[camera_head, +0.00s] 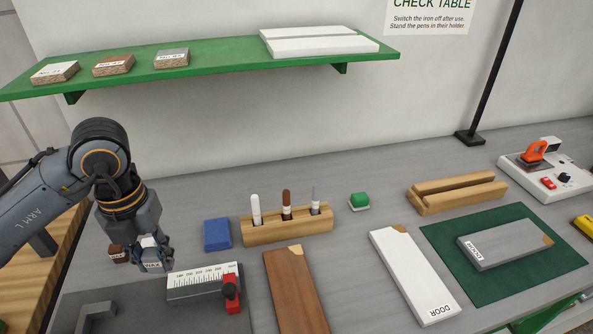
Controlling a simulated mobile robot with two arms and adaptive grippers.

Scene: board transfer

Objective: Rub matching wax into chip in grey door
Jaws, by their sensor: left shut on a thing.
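The grey door (495,248) lies on a green mat (455,277) at the right, with a tan chip (548,240) at its far right corner. My left gripper (153,258) is at the left of the table, far from the grey door. It is shut on a small block labelled WAX (152,266); the fingers hide most of it, and its colour is hard to tell. A brown wax block (117,252) sits just left of the gripper. My right gripper is not in view.
A brown door (293,295) and a white door (408,270), each chipped, lie between. A pen holder (290,232) with pens, a blue block (216,234), a gauge (200,288) with red clamp, a wooden cradle (455,200) and an orange iron (536,151) stand around. A green shelf (215,62) overhangs.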

